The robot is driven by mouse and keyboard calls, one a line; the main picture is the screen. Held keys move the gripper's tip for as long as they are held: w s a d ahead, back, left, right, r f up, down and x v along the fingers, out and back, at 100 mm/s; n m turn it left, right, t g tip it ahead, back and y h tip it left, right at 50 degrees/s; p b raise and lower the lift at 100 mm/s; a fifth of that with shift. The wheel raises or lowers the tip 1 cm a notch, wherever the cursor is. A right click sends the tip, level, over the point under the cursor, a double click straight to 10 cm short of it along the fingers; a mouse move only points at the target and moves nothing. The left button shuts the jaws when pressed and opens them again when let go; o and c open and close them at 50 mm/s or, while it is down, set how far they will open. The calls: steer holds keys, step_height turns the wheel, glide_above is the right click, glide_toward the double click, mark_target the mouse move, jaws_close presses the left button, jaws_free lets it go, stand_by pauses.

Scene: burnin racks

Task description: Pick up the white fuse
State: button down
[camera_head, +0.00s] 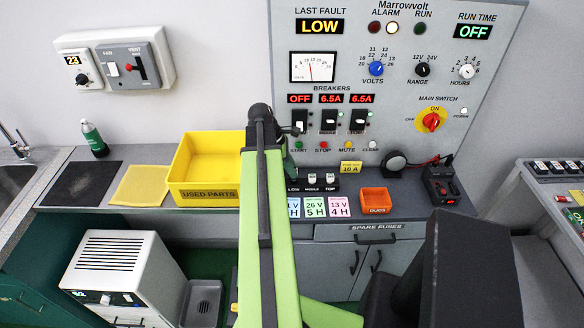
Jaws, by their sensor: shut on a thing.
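My green arm (262,220) rises through the middle of the view and bends at a dark joint. Only a dark sliver of my gripper (291,172) shows beside it, over the LOW place of the small fuse block (322,189). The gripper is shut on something. The white fuse at that place is hidden behind my arm, so I cannot see the grip itself.
A yellow USED PARTS bin (205,196) stands left of my arm. An orange tray (376,208) and a dark red-buttoned device (441,186) stand to the right. The panel (400,60) rises behind and reads LOW as last fault. Coloured cards (315,207) lie in front.

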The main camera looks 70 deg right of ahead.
steer(key=s+a+r+p, duration=0.1)
steer(key=s+r+p, duration=0.5)
steer(key=s, duration=0.5)
steer(key=shift+s+a+r, duration=0.25)
steer(key=shift+s+r, duration=0.05)
steer(key=shift+r, duration=0.6)
